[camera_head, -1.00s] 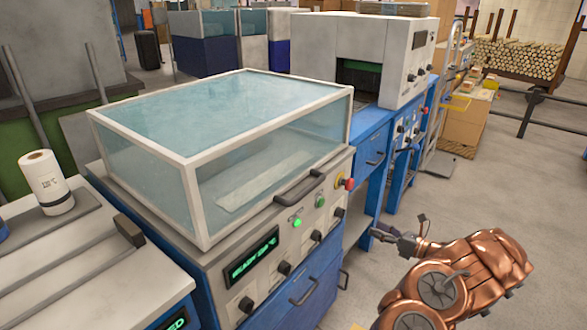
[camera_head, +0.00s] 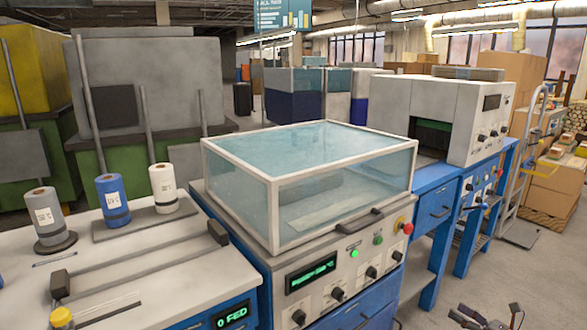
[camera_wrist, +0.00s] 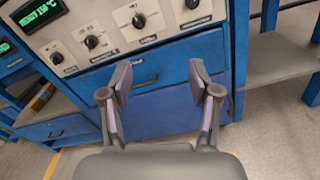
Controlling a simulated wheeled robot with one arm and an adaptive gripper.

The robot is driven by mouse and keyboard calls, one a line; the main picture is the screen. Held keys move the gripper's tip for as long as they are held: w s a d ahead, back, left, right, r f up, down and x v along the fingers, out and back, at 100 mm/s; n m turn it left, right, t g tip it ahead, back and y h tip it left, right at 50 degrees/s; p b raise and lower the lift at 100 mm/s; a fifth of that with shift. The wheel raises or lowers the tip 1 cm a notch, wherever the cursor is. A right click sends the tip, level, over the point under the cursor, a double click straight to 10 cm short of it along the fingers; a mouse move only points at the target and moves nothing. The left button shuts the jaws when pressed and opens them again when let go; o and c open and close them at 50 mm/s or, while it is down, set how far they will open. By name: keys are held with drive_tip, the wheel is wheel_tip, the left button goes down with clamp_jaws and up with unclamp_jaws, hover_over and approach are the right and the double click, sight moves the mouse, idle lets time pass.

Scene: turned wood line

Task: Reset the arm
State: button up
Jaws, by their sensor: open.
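My gripper (camera_wrist: 162,100) shows in the wrist view with its two fingers apart and nothing between them. It points at the blue drawer front (camera_wrist: 165,72) below the knob panel of the sealing machine, and I cannot tell the exact gap. In the head view only the tip of my gripper (camera_head: 487,320) shows at the bottom right edge, in front of the blue bench. The rest of my arm is out of that view.
The machine has a clear-sided cover (camera_head: 305,185), shut, with a handle at its front. A white tunnel machine (camera_head: 440,110) stands behind it on the right. Several film rolls (camera_head: 112,195) stand on the left worktop (camera_head: 130,262). Grey floor (camera_head: 525,275) lies open at the right.

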drive_tip(key=w+a+r+n+g+y, duration=0.1)
drive_tip(key=a+r+n+g+y, duration=0.35)
drive_tip(key=a, duration=0.65)
drive_tip(key=w+a+r+n+g+y, duration=0.25)
drive_tip(key=a+r+n, duration=0.4)
drive_tip(key=a, duration=0.45)
drive_tip(key=s+a+r+n+g+h, duration=0.1)
drive_tip(key=s+a+r+n+g, duration=0.25)
drive_tip(key=s+a, duration=0.4)
drive_tip(key=s+a+r+n+g+h, duration=0.1)
drive_tip(key=s+a+r+n+g, duration=0.3)
drive_tip(key=a, duration=0.6)
drive_tip(key=s+a+f+n+g+h, duration=0.1)
drive_tip(key=s+a+n+g+h, duration=0.15)
drive_tip(key=s+n, duration=0.4)
drive_tip(key=s+a+f+n+g+h, duration=0.2)
drive_tip(key=s+n+h, duration=0.15)
drive_tip(key=s, duration=0.65)
drive_tip(key=s+d+f+n+h, duration=0.2)
drive_tip(key=s+d+n+h, duration=0.3)
drive_tip(key=s+d+h, duration=0.6)
wheel_tip(320, 180, up, 19)
drive_tip(key=s+a+t+y+p, duration=0.1)
drive_tip(key=y+p, duration=0.1)
drive_tip(key=p, duration=1.5)
drive_tip(key=shift+a+t+y, duration=0.35)
drive_tip(key=shift+t+y, duration=0.05)
